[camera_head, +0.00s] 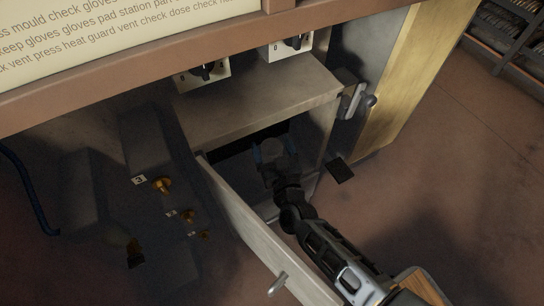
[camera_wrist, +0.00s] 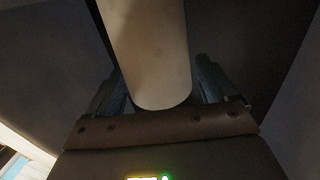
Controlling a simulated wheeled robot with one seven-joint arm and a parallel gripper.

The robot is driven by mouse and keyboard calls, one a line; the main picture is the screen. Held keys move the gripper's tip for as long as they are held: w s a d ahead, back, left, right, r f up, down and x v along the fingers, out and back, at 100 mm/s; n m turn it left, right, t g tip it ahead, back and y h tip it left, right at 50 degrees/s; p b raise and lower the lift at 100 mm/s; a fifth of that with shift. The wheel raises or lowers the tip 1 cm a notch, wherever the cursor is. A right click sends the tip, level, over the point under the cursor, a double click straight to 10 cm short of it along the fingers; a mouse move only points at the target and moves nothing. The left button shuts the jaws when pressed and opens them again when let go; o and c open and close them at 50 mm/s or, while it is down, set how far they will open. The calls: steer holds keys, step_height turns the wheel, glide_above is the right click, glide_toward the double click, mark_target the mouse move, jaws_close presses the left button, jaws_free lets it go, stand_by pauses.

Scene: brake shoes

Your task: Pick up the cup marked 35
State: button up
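A pale, plain cylindrical cup (camera_wrist: 152,50) stands out from between the two fingers of my gripper (camera_wrist: 160,88) in the wrist view. In the head view the same cup (camera_head: 271,149) shows dimly inside the dark compartment. My gripper (camera_head: 275,160) reaches in through the opening, with a bluish finger on either side of the cup. The fingers lie very close to the cup's sides; whether they press on it cannot be told. No number is visible on the cup, so whether it is the one marked 35 cannot be told.
The compartment's door (camera_head: 250,225) hangs open left of my arm, with a metal handle (camera_head: 277,284). A metal shelf top (camera_head: 255,100) roofs the opening. Brass valves (camera_head: 188,216) with small tags are at left. A latch (camera_head: 352,102) is on the right wall.

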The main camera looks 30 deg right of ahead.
steer(key=c, duration=0.9)
steer(key=shift+r, duration=0.1)
